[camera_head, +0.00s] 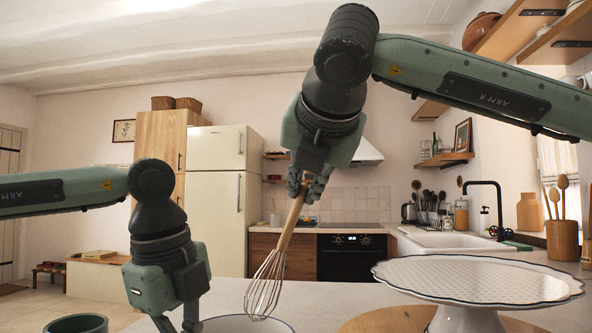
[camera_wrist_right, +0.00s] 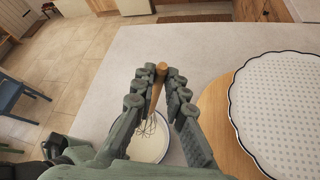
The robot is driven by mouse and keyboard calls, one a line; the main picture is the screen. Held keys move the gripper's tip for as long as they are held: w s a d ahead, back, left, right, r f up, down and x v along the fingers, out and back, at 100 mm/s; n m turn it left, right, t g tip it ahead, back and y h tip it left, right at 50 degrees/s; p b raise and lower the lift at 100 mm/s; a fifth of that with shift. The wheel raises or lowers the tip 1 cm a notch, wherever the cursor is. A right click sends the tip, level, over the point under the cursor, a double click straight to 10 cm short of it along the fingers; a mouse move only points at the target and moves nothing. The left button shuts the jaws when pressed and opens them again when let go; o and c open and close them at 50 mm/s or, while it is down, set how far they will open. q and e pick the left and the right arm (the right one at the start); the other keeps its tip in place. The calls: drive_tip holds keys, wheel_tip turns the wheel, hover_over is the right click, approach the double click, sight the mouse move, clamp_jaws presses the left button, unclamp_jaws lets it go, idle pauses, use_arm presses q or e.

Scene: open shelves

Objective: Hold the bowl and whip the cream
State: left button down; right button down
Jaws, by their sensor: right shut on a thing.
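My right gripper (camera_head: 311,186) is shut on the wooden handle of a whisk (camera_head: 265,285). The whisk hangs tilted, its wire end down, above the bowl (camera_head: 245,324), whose rim shows at the bottom edge of the head view. In the right wrist view, the whisk handle (camera_wrist_right: 158,85) stands between the fingers, and the wires show over the pale cream (camera_wrist_right: 150,148) in the white bowl. I cannot tell whether the wires touch the cream. My left gripper (camera_head: 177,326) points down at the bowl's left side; its fingertips are cut off, hiding any grip on the rim.
A white cake stand (camera_head: 475,278) with a dark scalloped rim stands right of the bowl, by a round wooden board (camera_head: 385,321). A green cup (camera_head: 78,324) is at the lower left. The grey counter (camera_wrist_right: 190,50) is clear beyond the bowl.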

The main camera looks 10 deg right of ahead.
sight(283, 237)
drive_tip(key=shift+s+a+f, duration=0.15)
drive_tip(key=shift+a+f, duration=0.35)
drive_tip(key=shift+f, duration=0.65)
drive_tip(key=shift+s+a+f, duration=0.1)
drive_tip(key=shift+a+f, duration=0.45)
drive_tip(key=shift+f, duration=0.55)
drive_tip(key=shift+s+a+f, duration=0.15)
drive_tip(key=shift+a+f, duration=0.35)
drive_tip(key=shift+f, duration=0.65)
